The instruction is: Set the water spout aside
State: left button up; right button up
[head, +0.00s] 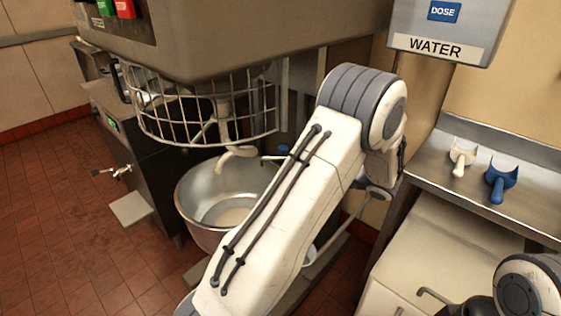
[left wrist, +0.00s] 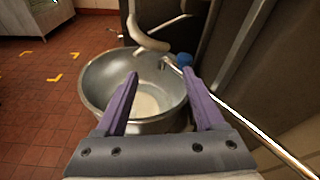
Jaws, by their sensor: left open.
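The water spout (left wrist: 250,123) is a thin metal pipe in the left wrist view. It runs from the lower right up to the bowl's rim, with a blue part (left wrist: 184,60) near its end. In the head view, the blue-ended tip (head: 283,152) shows over the far rim of the steel mixing bowl (head: 190,195); my left arm hides part of the pipe. My left gripper (left wrist: 160,73) is open and empty, its purple fingers pointing toward the bowl. The blue part is just beyond the right fingertip; I cannot tell whether they touch. My right gripper is not in view.
The mixer's beater (head: 237,155) and wire guard (head: 200,118) hang above the bowl, which holds pale liquid. A WATER box (head: 437,46) is at the upper right. A white scoop (head: 461,158) and a blue scoop (head: 500,182) lie on the steel counter. Tiled floor at left is clear.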

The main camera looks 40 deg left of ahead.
aim_at(280, 147)
pick_arm(q)
jog(key=w+a+f+m+t+y+b, duration=0.1)
jog(key=w+a+f, duration=0.1)
jog(key=w+a+f+m+t+y+b, duration=0.1)
jog(key=w+a+f, duration=0.1)
jog(key=a, duration=0.1)
jog(key=shift+w+f+m, duration=0.35)
jog(key=shift+w+m, duration=0.05)
jog(key=a, duration=0.3)
jog(key=w+a+p, duration=0.1)
jog(key=a, duration=0.3)
jog(key=w+a, duration=0.1)
jog(key=a, duration=0.2)
jog(key=shift+w+a+p, duration=0.2)
jog(key=shift+a+p, duration=0.05)
jog(key=shift+p, duration=0.05)
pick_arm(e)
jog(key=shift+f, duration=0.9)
pick_arm(q)
grip_shut()
